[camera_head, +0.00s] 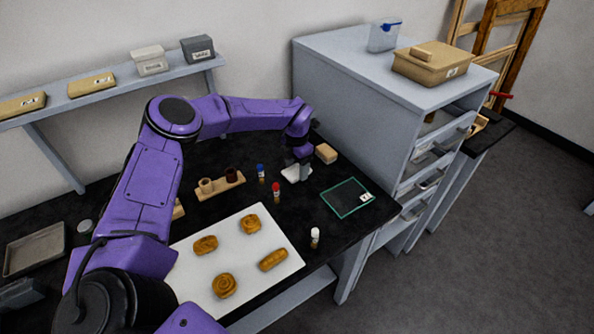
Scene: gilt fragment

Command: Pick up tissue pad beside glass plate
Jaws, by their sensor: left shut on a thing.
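My left gripper (301,162) reaches over the black table from the left and points down. It is shut on a small white pad, the tissue pad (294,173), which is at or just above the table top; I cannot tell whether it touches. The glass plate (346,198), a dark pane with a green edge and a small white label, lies flat on the table to the right of and nearer than the pad. The gripper's fingertips are small and partly hidden. My right gripper is not in view.
A white board (240,285) with several gilt ornaments lies in front. Small bottles with blue (261,171), red (276,189) and white (315,238) caps stand nearby. A tan block (326,153) sits close behind the gripper, beside the grey drawer cabinet (350,90).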

